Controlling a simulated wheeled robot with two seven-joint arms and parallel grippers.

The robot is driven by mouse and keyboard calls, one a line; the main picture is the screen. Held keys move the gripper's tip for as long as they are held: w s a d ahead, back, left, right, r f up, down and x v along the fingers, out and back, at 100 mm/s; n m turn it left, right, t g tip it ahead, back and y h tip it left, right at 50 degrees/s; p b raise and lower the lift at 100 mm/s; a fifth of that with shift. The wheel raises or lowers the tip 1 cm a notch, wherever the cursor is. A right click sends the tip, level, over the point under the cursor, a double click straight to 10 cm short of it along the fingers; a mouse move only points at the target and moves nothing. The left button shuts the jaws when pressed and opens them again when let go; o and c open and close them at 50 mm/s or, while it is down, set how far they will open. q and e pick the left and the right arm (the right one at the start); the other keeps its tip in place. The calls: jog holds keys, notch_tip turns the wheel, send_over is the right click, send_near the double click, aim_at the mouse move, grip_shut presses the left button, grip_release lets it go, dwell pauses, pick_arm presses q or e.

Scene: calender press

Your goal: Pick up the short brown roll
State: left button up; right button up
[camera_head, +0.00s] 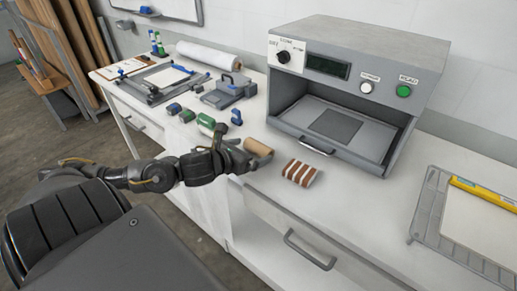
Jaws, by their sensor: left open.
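The short brown roll (258,147) lies near the front edge of the white counter, in front of the grey press. My left gripper (241,148) is open, just left of the roll, with its fingers close to the roll's near end. The gripper hides part of that end, and I cannot tell whether it touches the roll. My right gripper is not in view.
A brown-and-white striped piece (299,173) lies just right of the roll. The grey press (352,85) stands behind, its tray (338,128) inside the opening. Several small green and blue items lie to the left. A ruled board (432,205) lies at right.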

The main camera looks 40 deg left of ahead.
aim_at(254, 149)
pick_arm(q)
jog(key=shift+w+a+p, duration=0.1)
jog(key=shift+w+p, duration=0.2)
jog(key=shift+w, duration=0.15)
jog(key=p+x, duration=0.1)
jog(key=x, duration=0.2)
jog(key=shift+w+f, duration=0.2)
jog(key=shift+f, duration=0.05)
jog(key=shift+w+f+p, duration=0.25)
jog(key=shift+w+p, duration=0.05)
jog(key=shift+w, duration=0.05)
jog(key=c, duration=0.8)
